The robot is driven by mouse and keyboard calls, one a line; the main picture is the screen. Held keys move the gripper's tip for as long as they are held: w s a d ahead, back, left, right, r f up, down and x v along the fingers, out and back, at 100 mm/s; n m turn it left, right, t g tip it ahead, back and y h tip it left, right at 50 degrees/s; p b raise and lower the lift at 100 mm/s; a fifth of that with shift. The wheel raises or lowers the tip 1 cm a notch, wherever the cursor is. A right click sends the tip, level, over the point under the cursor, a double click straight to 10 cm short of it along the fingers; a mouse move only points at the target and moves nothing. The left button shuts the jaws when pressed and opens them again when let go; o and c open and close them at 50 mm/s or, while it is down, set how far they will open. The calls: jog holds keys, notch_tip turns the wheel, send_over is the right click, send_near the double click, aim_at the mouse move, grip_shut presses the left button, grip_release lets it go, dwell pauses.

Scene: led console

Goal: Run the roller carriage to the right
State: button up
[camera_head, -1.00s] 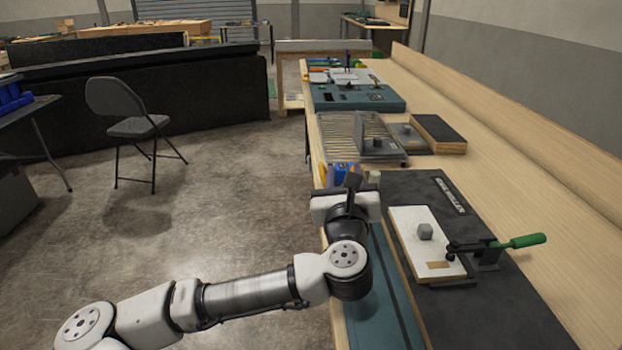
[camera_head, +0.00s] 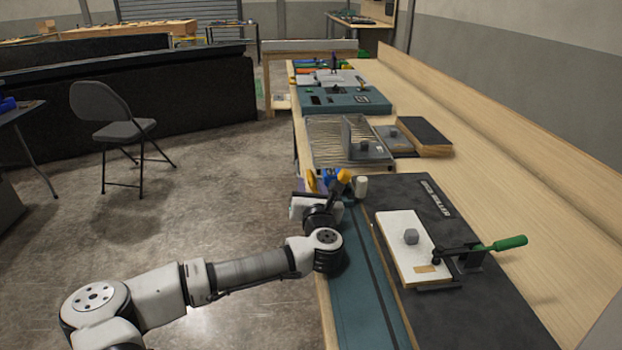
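I cannot tell for sure which part is the roller carriage. A teal strip with a dark lengthwise groove (camera_head: 370,290) runs along the bench's front edge. At its far end stand a yellow knob (camera_head: 344,176) and a short white cylinder (camera_head: 361,187). My gripper (camera_head: 332,190) is at this far end, beside the yellow knob and left of the white cylinder. Its fingers are small and partly hidden, so whether it touches the knob or is open does not show. Right of the strip is a dark panel (camera_head: 480,290) with a label plate (camera_head: 435,198), too small to read surely.
A ribbed tray (camera_head: 330,140), a dark-topped block (camera_head: 424,133) and a teal console (camera_head: 345,100) stand farther along. Bare wood lies at right.

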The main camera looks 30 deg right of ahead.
jog(key=shift+x, duration=1.1)
grip_shut()
